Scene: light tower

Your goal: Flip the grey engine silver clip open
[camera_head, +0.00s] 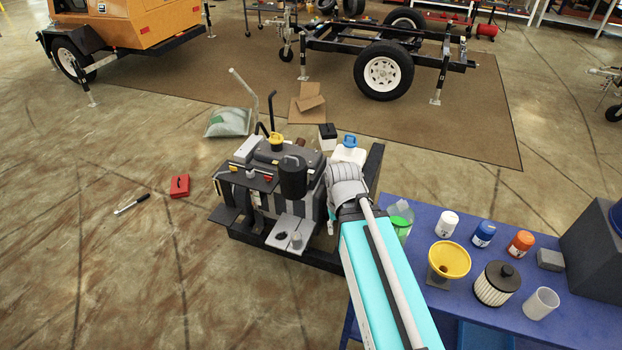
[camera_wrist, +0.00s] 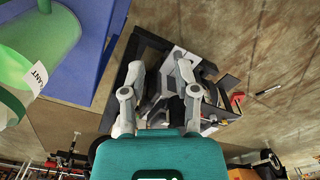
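The grey engine (camera_head: 268,158) stands on a dark frame left of the blue table in the head view, with a yellow cap and a dark cylinder on top. The engine also shows beyond my fingers in the wrist view (camera_wrist: 212,112). The silver clip is too small or hidden to make out in either view. My gripper (camera_wrist: 159,64) is open in the wrist view, its two grey fingers spread apart with nothing seen held between them. The engine lies ahead of the fingers and slightly right. In the head view my arm hides the fingers beside the engine's right side.
The blue table (camera_head: 408,280) at right holds a yellow funnel (camera_head: 449,261), a filter (camera_head: 496,284), a clear cup (camera_head: 541,303) and several bottles. A green container (camera_wrist: 40,42) is close at left in the wrist view. A red box (camera_head: 180,186) lies on open floor.

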